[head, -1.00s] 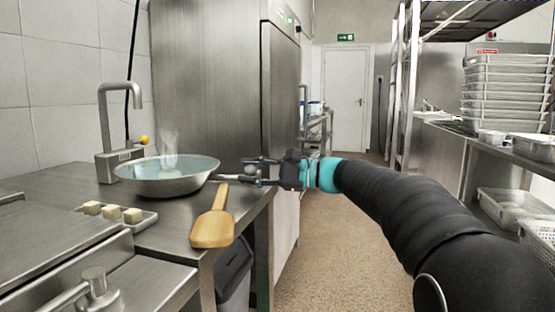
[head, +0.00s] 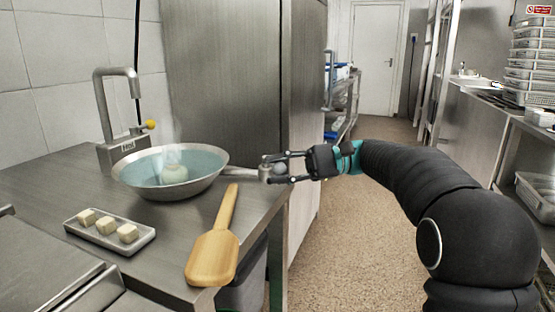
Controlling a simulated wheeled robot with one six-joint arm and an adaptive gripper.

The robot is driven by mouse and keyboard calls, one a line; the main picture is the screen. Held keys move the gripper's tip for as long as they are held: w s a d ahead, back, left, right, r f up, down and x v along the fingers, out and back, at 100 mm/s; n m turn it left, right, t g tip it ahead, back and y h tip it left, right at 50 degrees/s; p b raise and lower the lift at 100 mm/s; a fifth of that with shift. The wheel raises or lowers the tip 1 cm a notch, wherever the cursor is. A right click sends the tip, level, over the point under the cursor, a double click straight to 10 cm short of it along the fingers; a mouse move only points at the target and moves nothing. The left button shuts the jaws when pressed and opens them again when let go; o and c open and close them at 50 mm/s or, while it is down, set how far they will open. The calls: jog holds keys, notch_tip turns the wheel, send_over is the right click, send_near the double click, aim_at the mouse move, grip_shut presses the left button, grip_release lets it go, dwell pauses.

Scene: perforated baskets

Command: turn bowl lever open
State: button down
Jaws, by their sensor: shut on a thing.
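A wide metal bowl (head: 190,188) stands on the steel counter with pale bluish liquid and a round whitish lump in it, and faint steam above. A short grey lever (head: 243,173) sticks out from the bowl's right side, towards a rounded grey end. My gripper (head: 272,169) reaches in from the right, with one dark finger above and one below this end, and is shut on it. The fingers partly hide the lever's end. A tap (head: 107,100) with a yellow knob (head: 151,124) stands behind the bowl.
A wooden paddle (head: 213,257) lies in front of the bowl, below my gripper. A small tray (head: 147,236) with pale cubes lies at the left. The counter (head: 40,180) ends just under my gripper. A tall steel cabinet (head: 225,80) stands behind; the aisle floor (head: 340,220) is free.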

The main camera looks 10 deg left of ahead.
jog(key=shift+w+f, duration=0.1)
jog(key=shift+w, duration=0.1)
dwell(0.3)
jog(key=c, duration=1.1)
grip_release()
jog(key=shift+w+d, duration=0.1)
jog(key=shift+d, duration=0.05)
jog(key=shift+r, duration=0.55)
jog(key=o, duration=0.4)
notch_tip(320, 180, up, 4)
jog(key=shift+r, duration=0.25)
notch_tip(320, 180, up, 4)
jog(key=shift+f, duration=0.2)
jog(key=c, duration=0.4)
jog(key=shift+r, duration=0.45)
